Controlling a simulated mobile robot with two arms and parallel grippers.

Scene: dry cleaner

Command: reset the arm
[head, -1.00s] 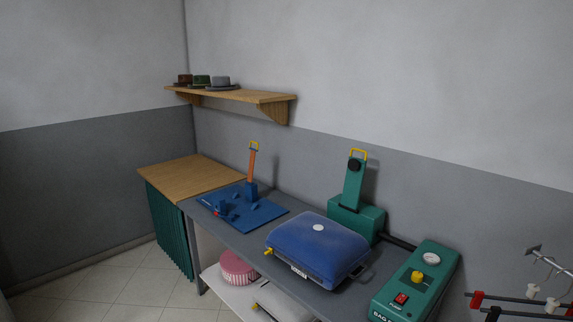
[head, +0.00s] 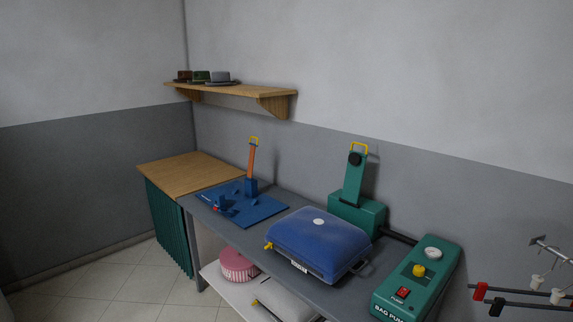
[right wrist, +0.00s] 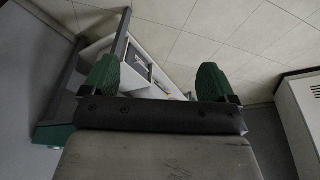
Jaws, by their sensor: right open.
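My right gripper (right wrist: 158,85) shows in the right wrist view with its two green-padded fingers spread apart. Nothing is between the fingers, and beyond them are floor tiles and part of a bench frame. Neither of my grippers shows in the head view.
A grey bench (head: 268,217) holds a blue bag (head: 320,240), a green pump box (head: 418,283), a green lever device (head: 353,200) and a blue plate with a lever (head: 255,208). A wall shelf (head: 240,92) carries hats. A rack with rods (head: 530,298) stands at the lower right.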

